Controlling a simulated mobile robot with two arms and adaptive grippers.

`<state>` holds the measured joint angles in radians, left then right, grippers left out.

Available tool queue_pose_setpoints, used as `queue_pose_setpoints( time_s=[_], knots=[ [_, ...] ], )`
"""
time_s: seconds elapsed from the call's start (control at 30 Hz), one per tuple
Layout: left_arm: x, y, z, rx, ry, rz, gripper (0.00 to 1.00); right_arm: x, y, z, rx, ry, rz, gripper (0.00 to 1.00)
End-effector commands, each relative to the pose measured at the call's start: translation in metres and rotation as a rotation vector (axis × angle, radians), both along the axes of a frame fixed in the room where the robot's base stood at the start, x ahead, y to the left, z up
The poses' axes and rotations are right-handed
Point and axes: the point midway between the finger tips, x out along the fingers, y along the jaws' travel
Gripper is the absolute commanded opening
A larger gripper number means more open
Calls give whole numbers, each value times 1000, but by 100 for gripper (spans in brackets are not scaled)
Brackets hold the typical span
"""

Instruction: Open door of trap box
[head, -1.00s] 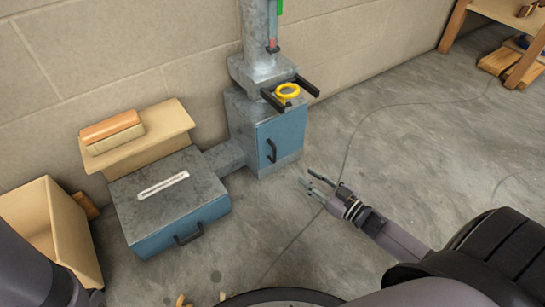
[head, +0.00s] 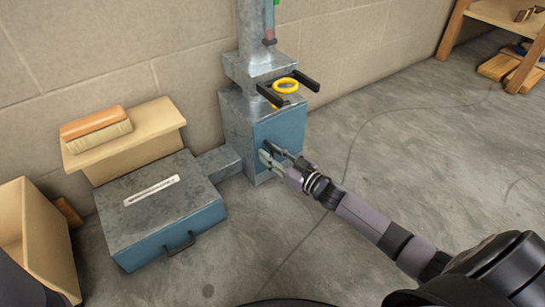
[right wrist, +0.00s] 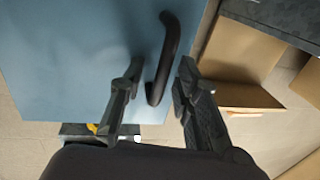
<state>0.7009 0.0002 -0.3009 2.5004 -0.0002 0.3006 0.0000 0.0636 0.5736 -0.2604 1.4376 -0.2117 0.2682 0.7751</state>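The trap box (head: 234,124) is an upright grey metal box against the wall, with a blue door (head: 283,128) on its front. My right gripper (head: 268,152) is at the door's left part and covers the handle in the head view. In the right wrist view, the black bar handle (right wrist: 164,60) stands out from the blue door (right wrist: 85,55). The open fingers of my right gripper (right wrist: 155,88) lie on either side of the handle's near end, with gaps visible. My left gripper is out of view.
A low metal box (head: 155,207) with a blue handled front stands left of the trap box. A yellow ring (head: 285,86) sits between two dark bars on top. A wooden bin (head: 35,240) is at far left. The floor (head: 400,140) on the right is mostly clear.

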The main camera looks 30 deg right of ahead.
Motion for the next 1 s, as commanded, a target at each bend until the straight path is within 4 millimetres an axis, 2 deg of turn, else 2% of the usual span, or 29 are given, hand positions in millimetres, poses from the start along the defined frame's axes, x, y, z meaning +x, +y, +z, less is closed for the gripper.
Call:
queue_pose_setpoints(
  time_s=[0.13, 0.57, 1.0],
  knots=[
    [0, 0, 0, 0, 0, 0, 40, 0, 0, 0, 0, 1, 0, 29],
    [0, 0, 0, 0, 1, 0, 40, -1, 0, 0, 0, 1, 0, 0],
    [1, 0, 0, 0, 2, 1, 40, -1, 0, 0, 1, 1, 0, 0]
  ],
)
